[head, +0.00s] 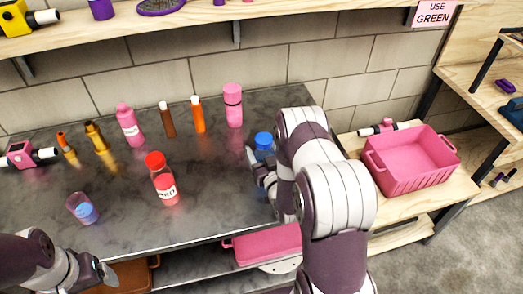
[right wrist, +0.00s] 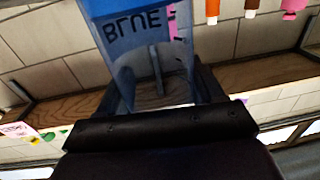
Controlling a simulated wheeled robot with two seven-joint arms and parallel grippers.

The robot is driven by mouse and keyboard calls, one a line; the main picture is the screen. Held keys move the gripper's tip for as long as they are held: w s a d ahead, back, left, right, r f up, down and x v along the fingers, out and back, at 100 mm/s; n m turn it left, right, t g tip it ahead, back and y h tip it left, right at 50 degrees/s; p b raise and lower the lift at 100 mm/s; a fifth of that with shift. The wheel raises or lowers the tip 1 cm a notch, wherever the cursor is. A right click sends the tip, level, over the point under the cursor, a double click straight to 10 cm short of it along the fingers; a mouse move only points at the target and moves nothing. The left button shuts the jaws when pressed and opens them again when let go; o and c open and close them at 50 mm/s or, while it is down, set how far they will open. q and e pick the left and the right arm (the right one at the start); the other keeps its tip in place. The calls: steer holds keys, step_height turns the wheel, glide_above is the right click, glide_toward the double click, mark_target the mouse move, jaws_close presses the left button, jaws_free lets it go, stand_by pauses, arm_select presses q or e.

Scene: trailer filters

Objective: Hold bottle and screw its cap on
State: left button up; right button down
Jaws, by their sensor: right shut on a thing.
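My right gripper (right wrist: 160,95) is shut on a translucent blue bottle (right wrist: 150,50) marked BLUE, with one finger on each side of it. In the head view this bottle (head: 264,155) is at the right part of the dark counter, with a solid blue top (head: 263,139); my right arm hides part of it. I cannot tell whether that top is a separate cap. A red bottle (head: 164,188) with a red cap (head: 155,160) stands upright mid-counter. My left gripper (head: 106,275) is low at the left, apart from the bottles; its finger opening is unclear.
A clear cup (head: 82,209) with blue in it is at the counter's front left. Several pink, brown, orange and gold containers stand along the back, including a pink bottle (head: 129,126). A pink crate (head: 411,160) sits on a wooden shelf at the right. The front middle counter is clear.

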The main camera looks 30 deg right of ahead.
steer(key=shift+r, duration=0.1)
steer(key=shift+f, duration=0.25)
steer(key=shift+c, duration=0.8)
jaws_free()
steer(key=shift+r, duration=0.1)
